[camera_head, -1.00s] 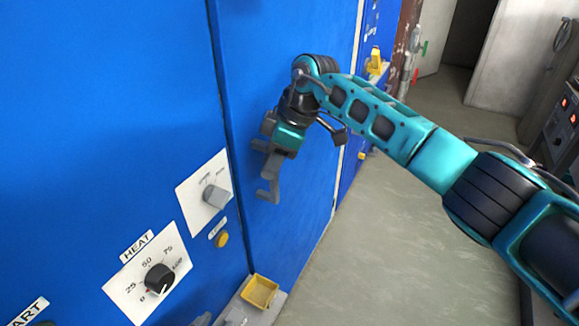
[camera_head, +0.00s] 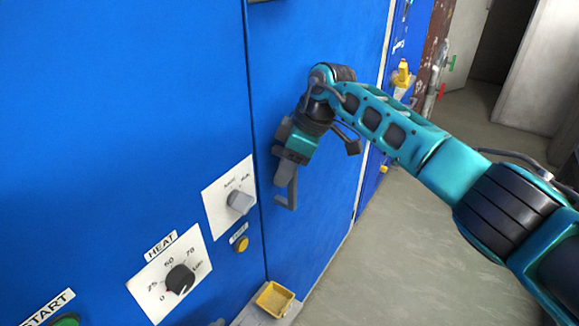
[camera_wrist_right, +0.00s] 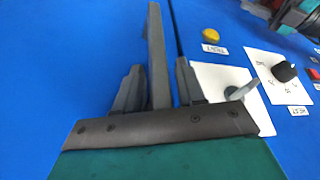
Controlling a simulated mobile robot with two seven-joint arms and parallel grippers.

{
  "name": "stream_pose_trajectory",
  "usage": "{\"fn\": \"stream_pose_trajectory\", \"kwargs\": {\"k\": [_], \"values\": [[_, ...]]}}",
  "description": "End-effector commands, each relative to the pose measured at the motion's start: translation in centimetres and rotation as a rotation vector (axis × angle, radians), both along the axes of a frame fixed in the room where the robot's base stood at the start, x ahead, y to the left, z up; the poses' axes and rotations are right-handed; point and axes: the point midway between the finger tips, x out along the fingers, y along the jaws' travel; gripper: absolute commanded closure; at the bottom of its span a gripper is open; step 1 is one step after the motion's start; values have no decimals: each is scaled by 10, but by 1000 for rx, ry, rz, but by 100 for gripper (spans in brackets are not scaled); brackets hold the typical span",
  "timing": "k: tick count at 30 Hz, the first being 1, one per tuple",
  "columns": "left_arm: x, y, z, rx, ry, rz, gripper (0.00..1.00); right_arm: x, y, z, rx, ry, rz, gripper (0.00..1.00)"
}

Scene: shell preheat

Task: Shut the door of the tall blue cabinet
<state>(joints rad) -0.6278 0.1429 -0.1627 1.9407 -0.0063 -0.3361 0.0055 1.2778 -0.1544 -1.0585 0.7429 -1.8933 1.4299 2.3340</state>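The tall blue cabinet's door (camera_head: 330,130) fills the middle of the head view. A narrow dark seam separates it from the blue control panel at left; the door looks nearly flush. A grey bar handle (camera_head: 291,188) stands on the door near this seam. My right gripper (camera_head: 287,168) is at the handle's upper part. In the right wrist view, the handle (camera_wrist_right: 157,50) runs between the two fingers of my right gripper (camera_wrist_right: 159,80), with narrow gaps on both sides. Part of what looks like my left gripper (camera_wrist_right: 275,14) shows at the top right corner; its fingers are unclear.
The control panel (camera_head: 110,130) carries a HEAT dial (camera_head: 180,278), a grey knob (camera_head: 240,202) and a yellow button (camera_head: 241,244). A small yellow tray (camera_head: 275,298) sits on a ledge below the door. Clear floor (camera_head: 400,250) lies to the right.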

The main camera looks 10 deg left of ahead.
Motion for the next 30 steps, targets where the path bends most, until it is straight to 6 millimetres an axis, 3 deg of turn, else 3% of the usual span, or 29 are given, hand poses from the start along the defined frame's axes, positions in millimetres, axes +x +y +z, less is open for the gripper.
{"fn": "stream_pose_trajectory", "kwargs": {"k": [20,26,30], "values": [[3,0,1,0,-5,0,57,2,-4,1,-3,-4,-7,53],[2,0,2,0,-5,0,57,3,-14,26,-2,-7,-7,53],[2,0,1,0,-5,0,57,4,-27,56,-3,-8,-8,53]]}}
